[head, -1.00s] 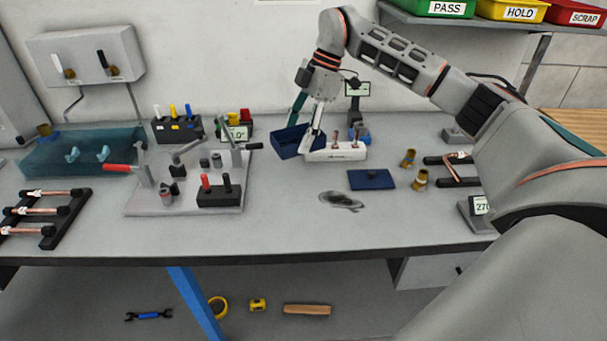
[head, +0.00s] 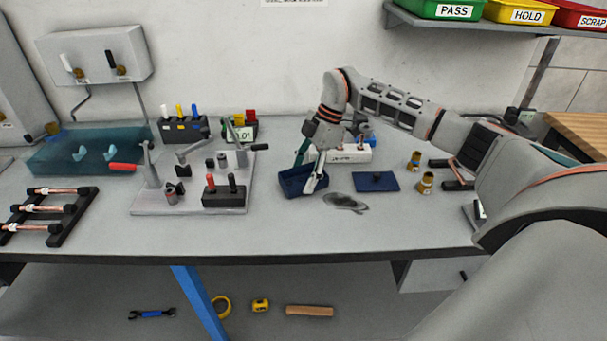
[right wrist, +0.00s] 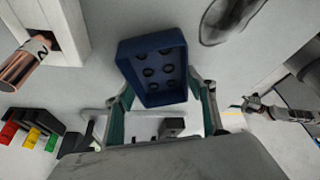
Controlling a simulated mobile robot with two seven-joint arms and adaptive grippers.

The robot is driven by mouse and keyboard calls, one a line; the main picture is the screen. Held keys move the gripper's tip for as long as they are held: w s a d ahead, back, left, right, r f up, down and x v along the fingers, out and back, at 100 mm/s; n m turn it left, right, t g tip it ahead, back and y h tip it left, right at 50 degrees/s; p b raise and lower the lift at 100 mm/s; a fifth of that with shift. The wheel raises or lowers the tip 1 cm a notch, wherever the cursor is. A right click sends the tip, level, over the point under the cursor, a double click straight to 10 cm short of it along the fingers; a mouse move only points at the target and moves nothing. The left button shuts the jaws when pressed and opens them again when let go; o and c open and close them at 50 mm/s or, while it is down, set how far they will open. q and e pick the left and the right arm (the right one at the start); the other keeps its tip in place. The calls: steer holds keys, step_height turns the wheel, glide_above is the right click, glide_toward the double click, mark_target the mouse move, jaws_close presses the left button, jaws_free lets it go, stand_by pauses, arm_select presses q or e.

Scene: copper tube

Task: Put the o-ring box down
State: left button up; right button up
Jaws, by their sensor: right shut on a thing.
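The o-ring box (head: 301,190) is a small open dark-blue box, low over or on the bench in the head view; I cannot tell whether it touches. In the right wrist view the box (right wrist: 127,68) shows several black rings inside. My right gripper (head: 310,174) is shut on the box, with a finger on either side; the gripper also shows in the right wrist view (right wrist: 163,98). My left gripper is not in view.
A white block (head: 352,154) stands just behind the box. A flat grey oval (head: 345,203) lies close to its right. Two brass fittings (head: 425,183) stand farther right. A clamp fixture plate (head: 150,204) is at left. The front strip of the bench is clear.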

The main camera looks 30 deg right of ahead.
steer(key=o, duration=1.2)
steer(key=shift+c, duration=0.2)
steer(key=v, duration=1.2)
steer(key=shift+a, duration=0.15)
